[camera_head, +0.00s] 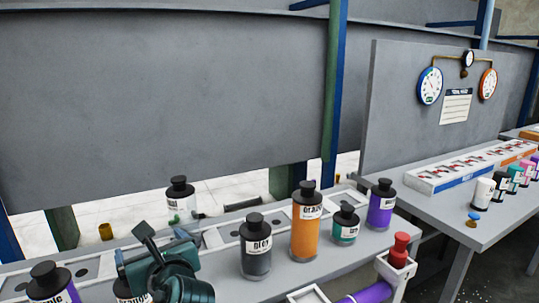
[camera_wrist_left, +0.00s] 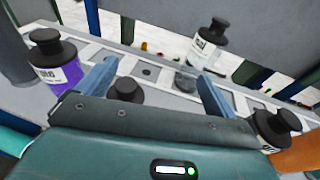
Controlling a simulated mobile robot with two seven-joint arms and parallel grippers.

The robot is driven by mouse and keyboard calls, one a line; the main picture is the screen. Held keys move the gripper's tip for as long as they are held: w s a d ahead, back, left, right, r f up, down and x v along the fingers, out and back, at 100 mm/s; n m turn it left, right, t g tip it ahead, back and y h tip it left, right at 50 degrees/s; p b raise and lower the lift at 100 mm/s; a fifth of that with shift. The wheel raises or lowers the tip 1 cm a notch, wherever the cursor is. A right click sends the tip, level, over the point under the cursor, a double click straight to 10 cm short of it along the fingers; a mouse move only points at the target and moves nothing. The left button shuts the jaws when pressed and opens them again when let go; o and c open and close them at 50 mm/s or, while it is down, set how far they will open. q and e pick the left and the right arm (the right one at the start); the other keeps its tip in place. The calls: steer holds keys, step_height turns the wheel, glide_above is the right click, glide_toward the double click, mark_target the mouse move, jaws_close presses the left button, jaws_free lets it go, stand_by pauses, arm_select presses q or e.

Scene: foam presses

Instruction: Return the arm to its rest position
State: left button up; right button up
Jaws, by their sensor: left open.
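My left gripper (camera_head: 150,245) is low at the left of the near bench in the head view. In the left wrist view its two blue fingers (camera_wrist_left: 158,88) are spread apart with nothing held between them. A black bottle cap (camera_wrist_left: 125,90) shows just beyond the gripper body, close to the left finger; the rest of that bottle is hidden. In the head view a labelled bottle (camera_head: 132,287) is partly hidden by the gripper. My right gripper is in neither view.
Beside the gripper stand a black bottle (camera_head: 256,250), an orange bottle (camera_head: 306,228), a teal bottle (camera_head: 345,228) and purple bottles (camera_head: 381,208). A white bottle (camera_head: 181,201) is behind. A red-topped fixture (camera_head: 400,250) is at front right. Space above the bench is clear.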

arm_select(q)
steer(key=s+f+n+h, duration=0.1)
steer(key=f+n, duration=0.1)
steer(key=f, duration=0.1)
steer(key=s+f+n+g+h, duration=0.1)
steer(key=s+f+n, duration=0.1)
steer(key=f, duration=0.1)
steer(key=s+a+f+n+g, duration=0.1)
steer(key=f+n, duration=0.1)
steer(key=f, duration=0.2)
steer(key=shift+s+h, duration=0.3)
steer(key=shift+h, duration=0.1)
steer(key=s+d+f+n+g+h, duration=0.1)
steer(key=s+f+n+g+h, duration=0.1)
steer(key=s+f+n, duration=0.4)
steer(key=s+f+n+g+h, duration=0.3)
steer(key=s+n, duration=0.5)
steer(key=s, duration=0.1)
steer(key=s+d+f+n+g+h, duration=0.1)
steer(key=s+f+n+g+h, duration=0.1)
steer(key=s+f+n, duration=0.4)
steer(key=w+d+f+t+h, duration=0.3)
steer(key=w+d+f+t, duration=0.2)
steer(key=d+t, duration=0.1)
steer(key=shift+d+t, duration=0.35)
steer(key=shift+t, duration=0.25)
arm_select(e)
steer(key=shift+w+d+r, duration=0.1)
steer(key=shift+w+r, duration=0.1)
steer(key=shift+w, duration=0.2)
